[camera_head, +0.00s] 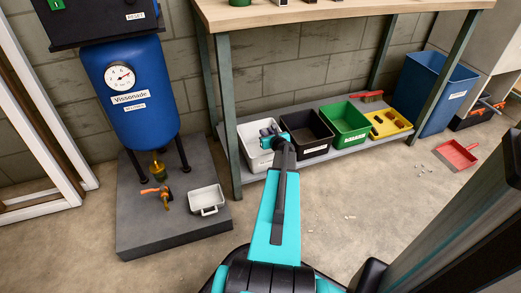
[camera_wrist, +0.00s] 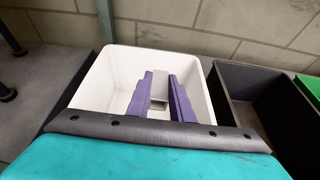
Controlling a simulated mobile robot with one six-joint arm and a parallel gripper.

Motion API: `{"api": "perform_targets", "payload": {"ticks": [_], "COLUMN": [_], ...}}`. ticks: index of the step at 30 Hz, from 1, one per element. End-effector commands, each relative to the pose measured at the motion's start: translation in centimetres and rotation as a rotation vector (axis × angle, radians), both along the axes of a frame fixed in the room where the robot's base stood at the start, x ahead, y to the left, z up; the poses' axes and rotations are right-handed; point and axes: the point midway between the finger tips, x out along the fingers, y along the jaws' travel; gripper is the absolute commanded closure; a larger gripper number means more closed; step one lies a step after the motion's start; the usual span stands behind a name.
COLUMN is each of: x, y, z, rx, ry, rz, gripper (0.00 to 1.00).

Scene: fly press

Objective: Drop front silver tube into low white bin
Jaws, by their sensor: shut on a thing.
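The low white bin (camera_head: 257,160) stands at the left end of the low shelf in the head view. In the wrist view the white bin (camera_wrist: 97,85) fills the middle, with its inner walls and part of its floor showing. My gripper (camera_wrist: 163,93) has two purple fingers, which appear over the bin's opening. They are shut on the silver tube (camera_wrist: 159,88), a small light grey piece between the fingers. In the head view my gripper (camera_head: 268,134) is at the white bin, and the tube cannot be made out there. How far the tube is above the floor is unclear.
A black bin (camera_head: 308,140) stands close on the right of the white bin, then a green bin (camera_head: 344,124) and a yellow tray (camera_head: 388,124). A table leg (camera_head: 229,130) rises on the left. The workbench top (camera_head: 330,12) overhangs the shelf.

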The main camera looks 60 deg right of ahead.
Motion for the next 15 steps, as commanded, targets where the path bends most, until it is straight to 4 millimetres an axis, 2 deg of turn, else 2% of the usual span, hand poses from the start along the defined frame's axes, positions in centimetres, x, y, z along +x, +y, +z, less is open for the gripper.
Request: {"api": "perform_targets", "payload": {"ticks": [1,2,5,15], "x": [-0.02,-0.02,-0.03,-0.12], "y": [-0.01,-0.02,-0.03,-0.02], "z": [0.01,0.01,0.01,0.04], "rx": [0.0,0.0,0.0,0.0], "ry": [0.0,0.0,0.0,0.0], "rz": [0.0,0.0,0.0,-0.001], "gripper": [1.0,0.77,0.6,0.58]}}
